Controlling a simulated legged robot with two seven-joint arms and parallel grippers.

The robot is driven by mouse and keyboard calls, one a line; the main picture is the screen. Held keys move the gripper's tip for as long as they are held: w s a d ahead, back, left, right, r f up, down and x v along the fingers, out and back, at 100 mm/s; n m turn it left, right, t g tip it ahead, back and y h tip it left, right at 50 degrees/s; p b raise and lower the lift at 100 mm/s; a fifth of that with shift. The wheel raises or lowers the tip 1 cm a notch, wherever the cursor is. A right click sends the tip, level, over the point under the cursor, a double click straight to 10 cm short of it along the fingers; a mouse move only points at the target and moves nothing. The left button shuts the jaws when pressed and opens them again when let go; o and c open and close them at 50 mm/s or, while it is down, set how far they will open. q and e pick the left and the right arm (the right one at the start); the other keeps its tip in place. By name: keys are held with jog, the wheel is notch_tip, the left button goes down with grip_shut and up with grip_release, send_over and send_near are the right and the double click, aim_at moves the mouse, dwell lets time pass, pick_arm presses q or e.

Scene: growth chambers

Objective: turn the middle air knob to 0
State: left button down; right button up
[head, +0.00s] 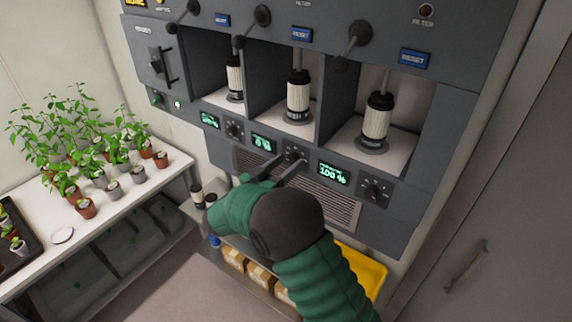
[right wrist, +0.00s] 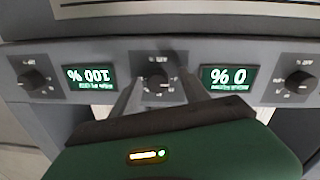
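The middle air knob (head: 295,153) is a dark round knob on the grey panel, right of a green-lit display (head: 264,143) reading 0 %. My right gripper (head: 281,164) reaches up to it from below. In the right wrist view, which is upside down, the knob (right wrist: 158,81) sits between the two spread fingertips (right wrist: 160,88). The fingers look apart, with small gaps beside the knob; any contact cannot be told. The 0 % display (right wrist: 228,78) shows there to the right. My left gripper is not in view.
A right knob (head: 375,191) with a 100 % display (head: 335,174) and a left knob (head: 235,130) flank it. Chambers with white-and-black canisters (head: 298,97) sit above. Potted plants stand on a white bench (head: 150,180) at left. A yellow tray (head: 362,268) lies below.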

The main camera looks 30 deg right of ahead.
jog(key=b+v, duration=0.7)
jog(key=v, duration=1)
jog(key=shift+b, duration=0.3)
jog(key=shift+d+f, duration=0.1)
jog(key=shift+d, duration=0.05)
